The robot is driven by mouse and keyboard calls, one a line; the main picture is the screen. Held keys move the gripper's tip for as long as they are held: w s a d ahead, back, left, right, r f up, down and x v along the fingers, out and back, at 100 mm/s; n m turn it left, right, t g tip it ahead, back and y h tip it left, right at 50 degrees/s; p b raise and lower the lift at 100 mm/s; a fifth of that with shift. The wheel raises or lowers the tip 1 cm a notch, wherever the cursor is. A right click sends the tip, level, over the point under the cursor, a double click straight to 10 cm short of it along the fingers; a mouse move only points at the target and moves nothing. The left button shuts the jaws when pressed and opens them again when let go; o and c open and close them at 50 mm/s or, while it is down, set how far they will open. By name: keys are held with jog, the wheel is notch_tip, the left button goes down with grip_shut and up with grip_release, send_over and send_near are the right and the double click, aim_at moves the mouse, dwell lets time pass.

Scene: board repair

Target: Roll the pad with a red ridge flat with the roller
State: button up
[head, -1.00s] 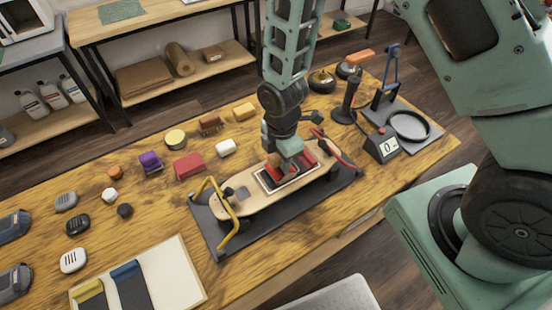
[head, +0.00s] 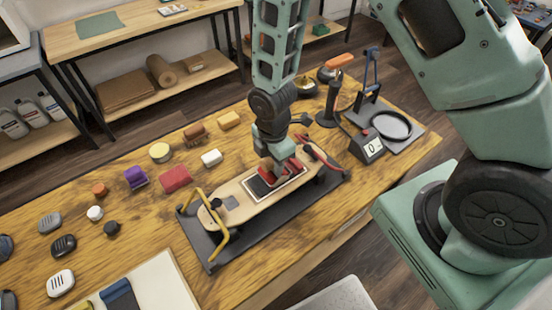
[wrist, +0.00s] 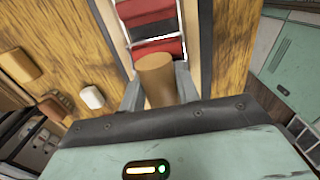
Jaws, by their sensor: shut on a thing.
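My gripper (head: 275,158) is low over the long wooden board (head: 230,207) in the head view. It is shut on a tan cylindrical handle (wrist: 156,78), which I take to be the roller's. The roller's working end is largely hidden by the gripper and handle. A dark pad with a pale border (head: 258,187) lies on the board just under and left of the gripper. Red parts (head: 292,170) show right below the gripper. In the wrist view a red band (wrist: 162,47) lies just beyond the handle, with dark and red areas above. I cannot tell ridge from roller there.
The board sits in a dark stand (head: 212,252) with a yellow bar (head: 222,243) at left and a red lever (head: 325,157) at right. Small blocks, including a red one (head: 175,178), stand behind.

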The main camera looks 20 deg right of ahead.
jog(key=shift+s+a+f, duration=0.1)
jog(key=shift+s+a, duration=0.1)
jog(key=shift+a, duration=0.65)
jog(key=shift+s+a+r, duration=0.1)
jog(key=shift+s+a, duration=0.1)
jog(key=shift+a, duration=0.6)
jog(key=shift+s+a+f, duration=0.1)
jog(key=shift+s+a, duration=0.1)
jog(key=shift+a, duration=0.65)
jog(key=shift+w+d, duration=0.2)
jog(key=shift+d, duration=0.55)
jog(key=shift+w+d, duration=0.15)
jog(key=shift+d, duration=0.55)
jog(key=shift+w+d+p, duration=0.2)
jog(key=shift+d, duration=0.65)
jog(key=shift+w+d+p, duration=0.15)
jog(key=shift+d+p, duration=0.05)
jog(key=shift+d, duration=0.65)
notch_tip(320, 180, up, 7)
jog(key=p, duration=0.5)
jog(key=shift+p, duration=0.4)
